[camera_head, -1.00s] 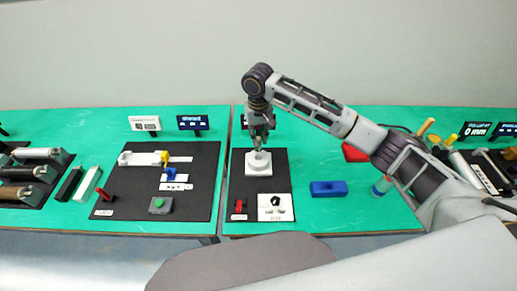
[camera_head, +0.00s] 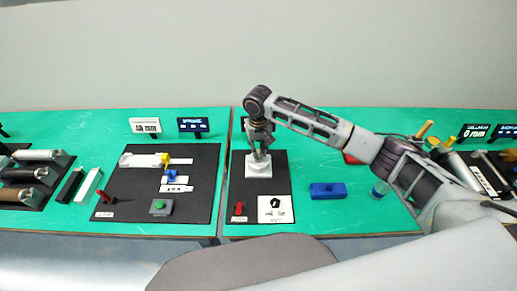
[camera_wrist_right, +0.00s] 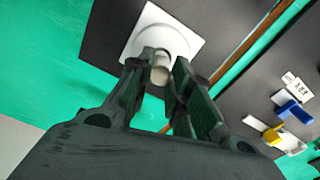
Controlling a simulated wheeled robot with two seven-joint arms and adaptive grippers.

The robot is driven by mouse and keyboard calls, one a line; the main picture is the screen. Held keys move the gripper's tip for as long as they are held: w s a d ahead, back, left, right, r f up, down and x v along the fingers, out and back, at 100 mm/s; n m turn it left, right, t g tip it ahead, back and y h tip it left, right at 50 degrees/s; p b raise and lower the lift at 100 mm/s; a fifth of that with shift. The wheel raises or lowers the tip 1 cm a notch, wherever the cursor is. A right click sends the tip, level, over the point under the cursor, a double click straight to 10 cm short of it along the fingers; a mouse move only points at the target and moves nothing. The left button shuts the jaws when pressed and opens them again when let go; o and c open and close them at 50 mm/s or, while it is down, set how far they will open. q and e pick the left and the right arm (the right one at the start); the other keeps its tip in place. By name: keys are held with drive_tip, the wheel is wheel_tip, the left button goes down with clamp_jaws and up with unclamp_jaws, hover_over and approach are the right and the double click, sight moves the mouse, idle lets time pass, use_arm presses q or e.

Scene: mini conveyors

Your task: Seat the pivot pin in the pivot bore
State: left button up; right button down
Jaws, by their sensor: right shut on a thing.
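The white pivot base (camera_head: 258,170), a square plate with a round raised boss, sits on the black mat. It also shows in the wrist view (camera_wrist_right: 148,20). My right gripper (camera_head: 260,156) points down right at the boss and hides most of its bore. In the wrist view the fingers (camera_wrist_right: 160,78) are shut on a short pale cylinder, the pivot pin (camera_wrist_right: 159,74). The pin lines up with the boss there, but I cannot tell how far it is inside the bore. My left gripper is not in view.
A blue block (camera_head: 328,190) sits right on the green table. A second black mat (camera_head: 200,206) to the left carries a small slide mechanism (camera_head: 142,160).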

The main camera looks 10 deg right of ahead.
drive_tip(key=shift+f, duration=0.25)
drive_tip(key=shift+f, duration=0.1)
drive_tip(key=c, duration=1.3)
unclamp_jaws()
wheel_tip(320, 180, up, 12)
drive_tip(key=b, duration=0.1)
idle(0.4)
